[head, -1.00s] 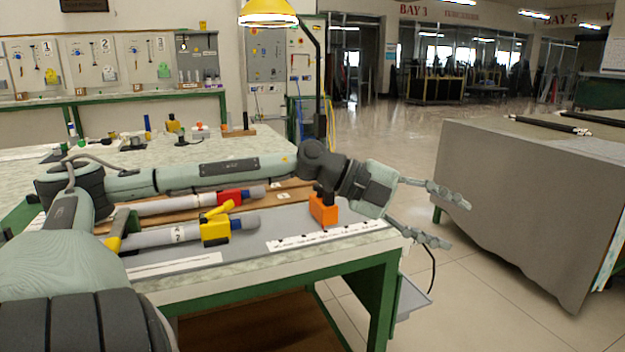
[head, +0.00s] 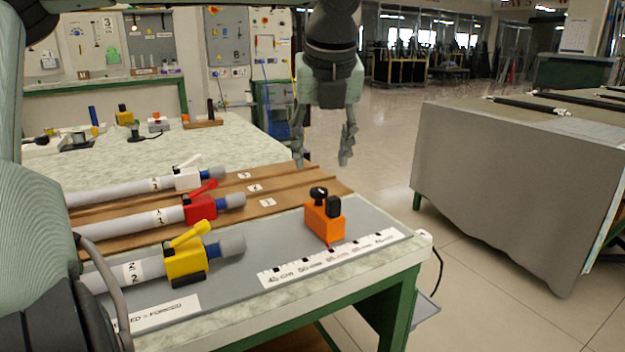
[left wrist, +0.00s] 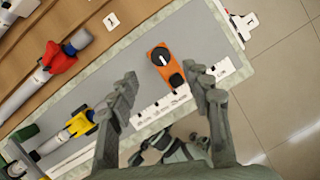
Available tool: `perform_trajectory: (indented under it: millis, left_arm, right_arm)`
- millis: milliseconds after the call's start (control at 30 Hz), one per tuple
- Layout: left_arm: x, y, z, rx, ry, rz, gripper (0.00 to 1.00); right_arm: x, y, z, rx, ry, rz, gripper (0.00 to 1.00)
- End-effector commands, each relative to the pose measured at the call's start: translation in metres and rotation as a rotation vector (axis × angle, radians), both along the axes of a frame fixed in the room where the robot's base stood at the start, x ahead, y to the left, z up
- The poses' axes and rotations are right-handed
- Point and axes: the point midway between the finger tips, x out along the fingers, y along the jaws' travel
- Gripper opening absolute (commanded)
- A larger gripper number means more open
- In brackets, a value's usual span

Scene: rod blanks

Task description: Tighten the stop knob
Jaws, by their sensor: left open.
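The orange stop block (head: 325,222) stands on the grey plate, just behind the white ruler strip (head: 330,257). On top it has a black round knob (head: 319,193) and a second black part (head: 333,207). In the left wrist view the knob (left wrist: 160,57) shows a pale bar across it, and the orange block (left wrist: 167,72) lies between my fingers. My left gripper (head: 322,158) points down, open and empty, above and apart from the stop. Its fingers also frame the left wrist view (left wrist: 167,88). A mint and dark part of mine is low there, possibly my right gripper.
Grey rods in white (head: 187,178), red (head: 200,207) and yellow (head: 185,262) clamps lie left of the stop. Wooden rails (head: 300,190) run behind the plate. A grey-covered table (head: 510,190) stands right, across open floor.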

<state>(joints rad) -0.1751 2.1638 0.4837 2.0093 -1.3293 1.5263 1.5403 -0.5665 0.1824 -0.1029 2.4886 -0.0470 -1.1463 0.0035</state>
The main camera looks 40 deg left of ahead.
Motion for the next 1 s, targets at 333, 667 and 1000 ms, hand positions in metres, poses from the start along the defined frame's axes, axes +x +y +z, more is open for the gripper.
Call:
perform_trajectory:
  millis: [333, 667, 1000]
  left_arm:
    - [0.011, 0.015, -0.05, -0.002, 0.004, -0.001, 0.49]
    - [0.017, 0.022, -0.069, -0.001, 0.0, 0.0, 0.49]
    - [0.017, 0.022, -0.069, -0.002, 0.001, 0.0, 0.3]
  right_arm:
    - [0.002, 0.003, 0.002, 0.005, -0.015, 0.005, 0.4]
    - [0.003, 0.003, 0.002, 0.006, -0.017, 0.005, 0.4]
    - [0.003, 0.003, 0.002, 0.006, -0.017, 0.007, 0.4]
